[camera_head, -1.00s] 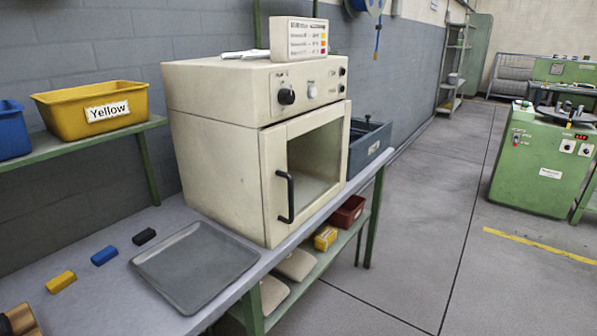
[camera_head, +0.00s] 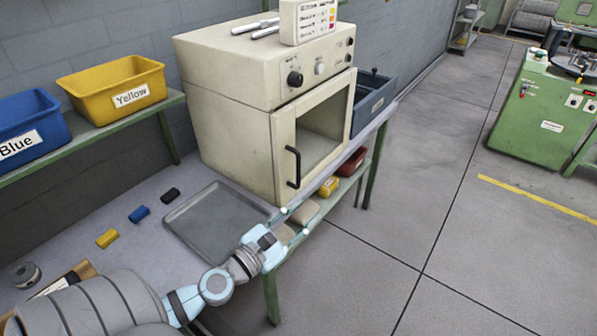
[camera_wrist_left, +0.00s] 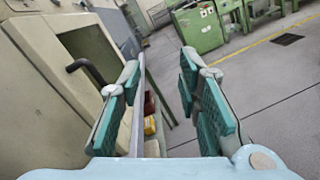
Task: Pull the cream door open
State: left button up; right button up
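The cream door (camera_head: 283,150) is on the front of a cream oven (camera_head: 225,110) and looks shut. It has a window and a black vertical handle (camera_head: 293,168) near its left edge. My left gripper (camera_head: 294,221) is open and empty, below the handle and near the bench's front edge in the head view. In the left wrist view the gripper (camera_wrist_left: 160,85) shows two spread fingers with teal pads. The handle (camera_wrist_left: 88,70) is left of the left finger there, outside the gap between the fingers. My right gripper is not in view.
A grey tray (camera_head: 212,222) lies on the bench left of my gripper. Black, blue and yellow blocks (camera_head: 107,238) lie further left. Yellow (camera_head: 110,85) and blue (camera_head: 30,125) bins stand on a shelf. The floor (camera_head: 390,215) right of the bench is clear.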

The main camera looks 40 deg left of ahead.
aim_at(297, 167)
pick_arm(q)
jog(key=w+a+f+n+y, duration=0.1)
jog(key=w+a+n+y, duration=0.1)
jog(key=a+n+y, duration=0.6)
jog(key=w+a, duration=0.1)
jog(key=w, duration=0.2)
jog(key=w+a+h, duration=0.1)
jog(key=w, duration=0.3)
jog(key=w+a+h+p, duration=0.1)
jog(key=w+a, duration=0.1)
jog(key=w, duration=0.2)
jog(key=shift+w+f+n+g, duration=0.15)
jog(key=shift+w+n+g, duration=0.05)
jog(key=shift+n+g, duration=0.2)
jog(key=shift+w, duration=0.6)
grip_shut()
